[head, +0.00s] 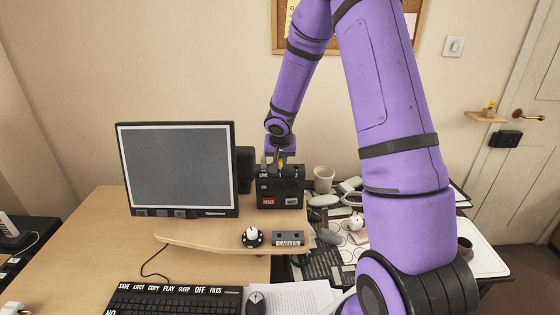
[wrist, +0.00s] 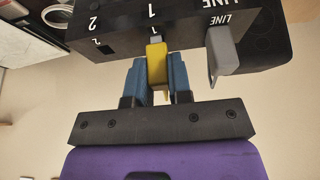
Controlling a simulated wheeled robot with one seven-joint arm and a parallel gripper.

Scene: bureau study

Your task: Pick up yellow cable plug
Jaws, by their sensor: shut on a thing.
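The yellow cable plug (wrist: 156,70) sits between the two blue fingers of my gripper (wrist: 155,82) in the wrist view. The fingers are closed on its sides. Its tip meets the black box (wrist: 120,22) at the place marked 1. In the head view the yellow plug (head: 281,163) shows small at the top of the black box (head: 280,190), under my gripper (head: 280,158). A grey plug (wrist: 220,50) stands in the box beside it, at the LINE mark. I cannot tell how deep the yellow plug sits in its socket.
A monitor (head: 178,168) stands left of the box. A wooden shelf (head: 210,244) with a round black-and-white knob (head: 252,237) and a CABLES block (head: 288,239) lies in front. A white cup (head: 323,179) and clutter are to the right.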

